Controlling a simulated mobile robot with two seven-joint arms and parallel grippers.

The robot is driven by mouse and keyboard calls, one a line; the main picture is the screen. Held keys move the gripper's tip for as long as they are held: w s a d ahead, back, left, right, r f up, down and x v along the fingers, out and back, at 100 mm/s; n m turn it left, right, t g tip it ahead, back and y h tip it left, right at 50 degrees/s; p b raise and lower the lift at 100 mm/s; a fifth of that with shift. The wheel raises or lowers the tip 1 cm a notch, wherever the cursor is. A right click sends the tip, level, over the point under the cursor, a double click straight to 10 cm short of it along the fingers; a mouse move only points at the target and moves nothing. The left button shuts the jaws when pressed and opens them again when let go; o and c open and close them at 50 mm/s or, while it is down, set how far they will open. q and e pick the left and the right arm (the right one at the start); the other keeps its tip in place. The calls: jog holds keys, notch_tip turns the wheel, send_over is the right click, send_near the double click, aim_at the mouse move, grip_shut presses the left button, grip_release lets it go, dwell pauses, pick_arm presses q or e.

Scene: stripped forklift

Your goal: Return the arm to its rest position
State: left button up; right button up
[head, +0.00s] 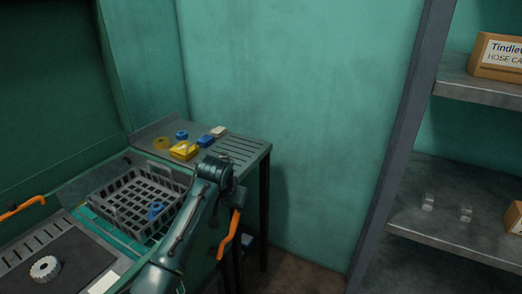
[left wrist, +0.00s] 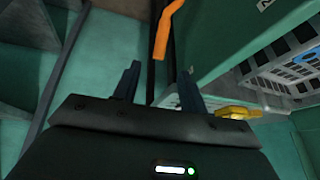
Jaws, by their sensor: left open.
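In the head view my left arm (head: 190,225) rises from the bottom edge, bent at a dark joint in front of the bench. Its gripper is not clearly visible there. In the left wrist view my left gripper (left wrist: 157,92) shows two dark fingers spread apart with nothing held between them. An orange handle (left wrist: 167,28) appears beyond the fingertips. An orange handle (head: 229,236) also shows just right of my arm in the head view. My right gripper is in neither view.
A grey basket (head: 119,207) holding a blue part (head: 155,211) stands left of my arm. Behind it, a slatted metal table (head: 240,150) carries a yellow block (head: 184,150) and small blue parts. A gear (head: 45,268) lies lower left. Shelving (head: 455,240) stands right; floor between is clear.

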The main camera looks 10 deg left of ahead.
pick_arm(q)
jog(key=s+f+t+h, duration=0.1)
jog(key=s+f+t, duration=0.1)
jog(key=s+f, duration=1)
jog(key=s+d+f+t+h, duration=0.1)
jog(key=s, duration=0.8)
jog(key=s+d+f+t+h, duration=0.1)
jog(key=s+t, duration=0.1)
jog(key=s, duration=0.8)
jog(key=shift+d, duration=0.3)
jog(key=shift+s, duration=0.1)
